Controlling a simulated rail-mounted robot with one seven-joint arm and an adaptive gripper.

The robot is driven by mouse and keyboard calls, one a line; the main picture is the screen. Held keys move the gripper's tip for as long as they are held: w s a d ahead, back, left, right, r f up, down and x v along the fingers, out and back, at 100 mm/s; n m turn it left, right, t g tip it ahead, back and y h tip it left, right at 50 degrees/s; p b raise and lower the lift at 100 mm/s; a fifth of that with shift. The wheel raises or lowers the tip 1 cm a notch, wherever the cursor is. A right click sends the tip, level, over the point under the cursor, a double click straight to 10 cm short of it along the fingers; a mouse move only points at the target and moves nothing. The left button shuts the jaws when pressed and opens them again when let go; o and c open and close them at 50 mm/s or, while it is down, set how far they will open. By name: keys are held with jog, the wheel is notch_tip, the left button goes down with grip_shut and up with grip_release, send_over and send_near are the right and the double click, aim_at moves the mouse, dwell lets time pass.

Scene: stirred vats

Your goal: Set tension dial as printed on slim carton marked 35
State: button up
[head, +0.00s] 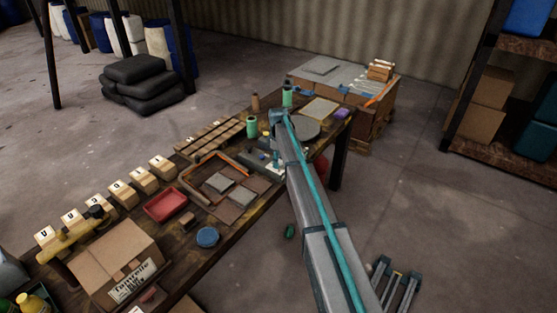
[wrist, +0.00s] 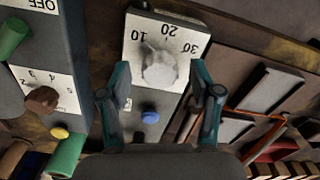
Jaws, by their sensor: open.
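A pale grey round dial (wrist: 160,70) sits on a white scale plate (wrist: 133,50), with 10, 20 and 30 appearing upside down in the wrist view. I cannot read its exact setting. My gripper (wrist: 160,78) is open, with one finger on each side of the dial in the picture; contact is not clear. In the head view my arm reaches over the far part of the workbench, and the dial is too small or hidden to read there. I cannot pick out a slim carton marked 35 in either view.
A blue button (wrist: 150,117) lies just below the dial. Left of it, another panel has a brown knob (wrist: 42,99) and a yellow button (wrist: 59,133). The bench also holds a large cardboard box (head: 105,255), a red tray (head: 165,205) and several lettered wooden blocks (head: 143,180).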

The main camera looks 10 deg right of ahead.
jog(key=c, duration=1.1)
jog(key=shift+c, duration=0.2)
jog(key=shift+m, duration=0.3)
jog(key=m+b, duration=0.2)
jog(key=m, duration=0.2)
jog(key=shift+f, duration=0.1)
jog(key=m+b, duration=0.1)
jog(key=m, duration=0.4)
jog(key=shift+m, duration=0.4)
jog(key=m+b, duration=0.1)
jog(key=m, duration=0.3)
jog(key=shift+a+m, duration=0.1)
jog(key=shift+m, duration=0.2)
jog(key=shift+m+b, duration=0.5)
jog(key=shift+m, duration=2)
